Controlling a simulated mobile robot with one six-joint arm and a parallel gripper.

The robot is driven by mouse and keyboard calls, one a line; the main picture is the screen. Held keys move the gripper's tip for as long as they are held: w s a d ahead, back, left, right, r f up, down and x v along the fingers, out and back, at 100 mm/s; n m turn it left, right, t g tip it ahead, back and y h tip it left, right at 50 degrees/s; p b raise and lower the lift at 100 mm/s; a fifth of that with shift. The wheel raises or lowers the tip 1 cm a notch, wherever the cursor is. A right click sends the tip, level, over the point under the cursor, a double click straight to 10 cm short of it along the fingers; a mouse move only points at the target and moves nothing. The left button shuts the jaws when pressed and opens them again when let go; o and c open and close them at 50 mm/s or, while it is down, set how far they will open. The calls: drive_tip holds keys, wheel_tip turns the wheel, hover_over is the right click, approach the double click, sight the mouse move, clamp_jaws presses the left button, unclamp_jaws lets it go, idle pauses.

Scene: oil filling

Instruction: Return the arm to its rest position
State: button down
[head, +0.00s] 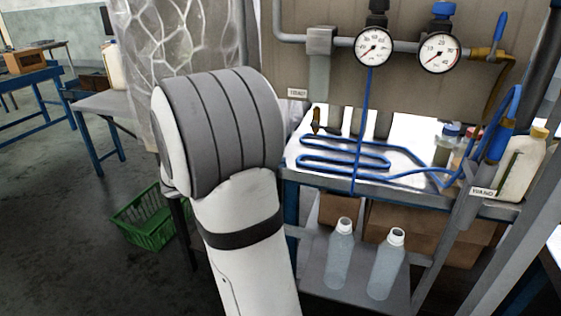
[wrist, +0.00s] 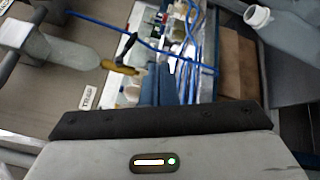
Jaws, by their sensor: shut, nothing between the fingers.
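My arm shows in the head view as a white link with a grey ribbed joint in front of the bench; my gripper is hidden there. In the wrist view the grey casing with a small green light and the black jaw edge of my gripper (wrist: 160,122) fill the bottom. It is shut and empty. The steel bench with blue tubing (head: 335,160) stands to the right of my arm. The wrist view shows blue tubing (wrist: 110,29), a yellow fitting (wrist: 117,67) and a tilted clear bottle (wrist: 258,18) beyond my gripper.
Two gauges (head: 374,46) and (head: 438,52) hang on the pipe above the bench. Two clear bottles (head: 341,252) and (head: 387,262) stand on the lower shelf. A green crate (head: 146,216) lies on the floor at left. Open floor (head: 60,220) extends left of it.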

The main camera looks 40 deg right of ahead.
idle(0.4)
